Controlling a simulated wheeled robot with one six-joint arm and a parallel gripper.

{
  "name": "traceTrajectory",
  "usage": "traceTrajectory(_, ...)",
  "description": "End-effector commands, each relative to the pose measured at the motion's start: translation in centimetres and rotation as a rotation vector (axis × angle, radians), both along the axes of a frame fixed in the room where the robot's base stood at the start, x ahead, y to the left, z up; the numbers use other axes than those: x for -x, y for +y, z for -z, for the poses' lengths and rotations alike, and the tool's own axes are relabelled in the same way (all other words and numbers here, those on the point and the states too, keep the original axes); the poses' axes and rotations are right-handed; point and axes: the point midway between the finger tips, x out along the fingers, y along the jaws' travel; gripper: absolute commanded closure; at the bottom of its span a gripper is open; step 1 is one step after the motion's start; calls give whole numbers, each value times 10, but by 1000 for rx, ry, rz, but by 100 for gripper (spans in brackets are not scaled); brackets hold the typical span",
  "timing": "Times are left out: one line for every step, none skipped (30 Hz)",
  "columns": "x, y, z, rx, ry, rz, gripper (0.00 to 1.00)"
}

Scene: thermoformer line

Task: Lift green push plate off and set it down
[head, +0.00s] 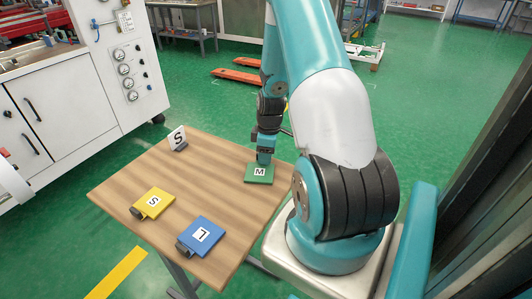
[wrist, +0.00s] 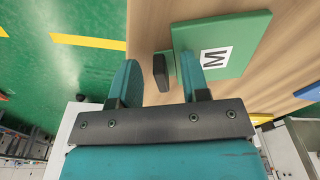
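The green push plate (head: 261,180), marked with a white "M" label, lies on the wooden table near its right edge. It also fills the upper right of the wrist view (wrist: 240,38). A black handle (wrist: 160,73) sticks out at its left edge there. My gripper (head: 265,157) is low over the plate in the head view. In the wrist view its two fingers (wrist: 158,80) are apart, with the black handle showing between them and a clear gap on the left finger's side. The handle is hidden in the head view.
On the wooden table (head: 215,165) are a yellow plate (head: 155,207) marked S, a blue plate (head: 205,232) and a white plate (head: 176,136) marked S standing tilted. The table's middle is bare. A white machine cabinet (head: 80,100) stands at the left.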

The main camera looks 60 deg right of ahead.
Motion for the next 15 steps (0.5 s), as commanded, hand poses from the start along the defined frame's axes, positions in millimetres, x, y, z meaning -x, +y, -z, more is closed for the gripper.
traceTrajectory(0,0,0,0,0,0,58)
traceTrajectory(0,0,0,0,0,0,58)
traceTrajectory(0,0,0,0,0,0,58)
traceTrajectory(0,0,-1,0,0,0,58)
traceTrajectory(0,0,-2,1,0,0,58)
traceTrajectory(0,-1,-5,1,-2,0,58)
traceTrajectory(0,-1,-8,1,-2,0,58)
traceTrajectory(0,-1,-11,1,-2,0,58)
traceTrajectory(1,-2,-18,2,-2,0,58)
traceTrajectory(1,-2,-23,3,-3,0,58)
traceTrajectory(1,-2,-30,4,-4,0,58)
traceTrajectory(2,-3,-39,5,-5,1,58)
traceTrajectory(2,-3,-46,4,-4,1,58)
traceTrajectory(3,-4,-54,6,-6,1,58)
traceTrajectory(4,-4,-65,6,-6,1,58)
